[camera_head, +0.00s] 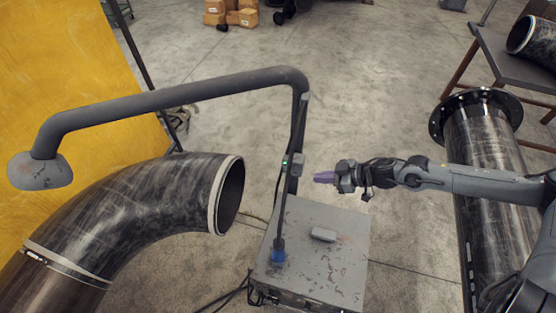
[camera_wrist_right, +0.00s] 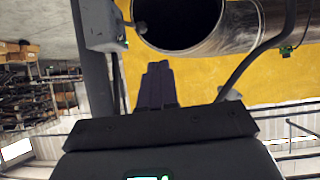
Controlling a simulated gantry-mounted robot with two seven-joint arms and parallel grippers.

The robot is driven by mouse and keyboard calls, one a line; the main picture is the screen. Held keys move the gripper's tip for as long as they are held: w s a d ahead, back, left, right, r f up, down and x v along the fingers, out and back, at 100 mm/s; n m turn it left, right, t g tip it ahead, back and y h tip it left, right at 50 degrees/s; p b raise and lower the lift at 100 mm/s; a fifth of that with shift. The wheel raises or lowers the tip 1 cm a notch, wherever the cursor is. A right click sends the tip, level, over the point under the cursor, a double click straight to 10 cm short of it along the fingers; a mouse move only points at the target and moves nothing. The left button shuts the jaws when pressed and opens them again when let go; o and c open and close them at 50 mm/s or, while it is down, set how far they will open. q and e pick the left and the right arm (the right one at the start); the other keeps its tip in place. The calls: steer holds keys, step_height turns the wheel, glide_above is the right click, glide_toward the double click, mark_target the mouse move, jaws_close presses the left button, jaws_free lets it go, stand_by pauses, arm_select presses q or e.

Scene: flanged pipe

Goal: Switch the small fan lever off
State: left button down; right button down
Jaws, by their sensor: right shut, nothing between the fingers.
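A small grey switch box (camera_head: 297,160) with a green light sits on the upright post of the fume extractor. It also shows in the wrist view (camera_wrist_right: 102,25), where a small rounded stub, perhaps the lever (camera_wrist_right: 140,27), sticks out from its side; the lever's position is unclear. My right gripper (camera_head: 323,177) is shut and empty, with purple fingers pointing left toward the post. It is a little right of and below the switch box, apart from it. In the wrist view its fingertips (camera_wrist_right: 157,68) lie below and right of the box. My left gripper is not in view.
The extractor's grey arm (camera_head: 170,98) bends left to a hood (camera_head: 40,171). Its grey cabinet (camera_head: 335,262) stands below. A black elbow pipe (camera_head: 140,205) opens left of the post. A flanged pipe (camera_head: 478,140) stands under my right arm. Open floor lies behind the gripper.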

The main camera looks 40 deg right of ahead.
mark_target(290, 174)
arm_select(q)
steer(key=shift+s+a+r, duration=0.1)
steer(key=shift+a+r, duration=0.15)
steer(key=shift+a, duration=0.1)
arm_select(e)
steer(key=shift+n+h, duration=0.3)
steer(key=shift+n, duration=0.3)
steer(key=r, duration=0.1)
steer(key=w+d+r, duration=0.1)
steer(key=r, duration=0.1)
steer(key=shift+w+d+r, duration=0.15)
steer(key=shift+w+d, duration=0.15)
steer(key=shift+w, duration=0.05)
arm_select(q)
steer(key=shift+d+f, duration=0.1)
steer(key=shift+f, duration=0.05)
